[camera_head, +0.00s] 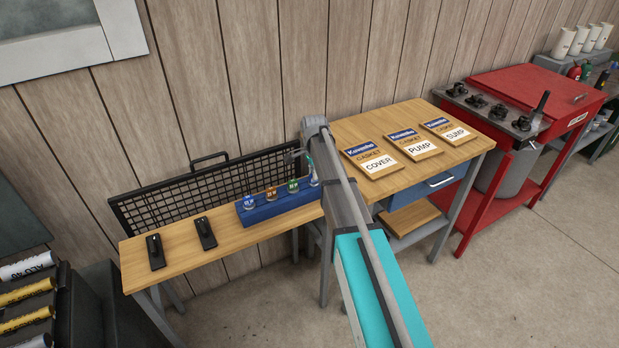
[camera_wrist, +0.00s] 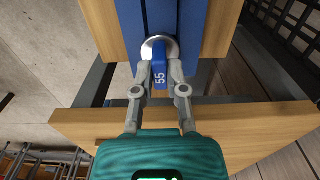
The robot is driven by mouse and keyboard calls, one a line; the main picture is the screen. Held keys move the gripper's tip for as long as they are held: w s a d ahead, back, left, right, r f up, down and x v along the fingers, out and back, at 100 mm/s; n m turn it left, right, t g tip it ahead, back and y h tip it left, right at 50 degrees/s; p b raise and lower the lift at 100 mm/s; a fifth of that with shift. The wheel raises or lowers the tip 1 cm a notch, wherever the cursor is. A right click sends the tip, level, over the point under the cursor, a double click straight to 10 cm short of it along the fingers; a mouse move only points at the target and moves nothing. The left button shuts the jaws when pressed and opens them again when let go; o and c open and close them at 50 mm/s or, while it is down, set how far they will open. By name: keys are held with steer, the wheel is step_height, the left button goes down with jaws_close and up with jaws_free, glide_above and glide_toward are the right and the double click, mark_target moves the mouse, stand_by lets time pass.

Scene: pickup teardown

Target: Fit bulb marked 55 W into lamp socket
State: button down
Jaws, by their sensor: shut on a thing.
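My gripper (camera_wrist: 160,72) is shut on a blue bulb marked 55 (camera_wrist: 160,76) in the wrist view. A round silvery disc (camera_wrist: 147,48) shows just beyond the bulb, over the blue rack (camera_wrist: 216,30). I cannot tell whether the bulb is seated or lifted clear. In the head view the blue rack (camera_head: 271,227) stands on the narrow bench, with my gripper at its right end, partly hidden by my arm. Bulbs with blue (camera_head: 249,202), orange (camera_head: 270,193) and green (camera_head: 292,186) parts stand in it. I cannot make out the lamp socket.
Two black items (camera_head: 155,251) (camera_head: 206,233) lie on the narrow bench (camera_head: 180,243), backed by a black mesh panel (camera_head: 180,195). A second wooden table (camera_head: 363,120) with gasket packs (camera_head: 373,159) stands to the right, and a red cart (camera_head: 525,90) beyond it.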

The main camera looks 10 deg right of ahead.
steer(key=shift+r+p, duration=3.5)
steer(key=shift+r, duration=0.05)
step_height(320, 180, up, 12)
steer(key=p, duration=1.2)
steer(key=shift+w, duration=0.2)
steer(key=shift+d, duration=0.15)
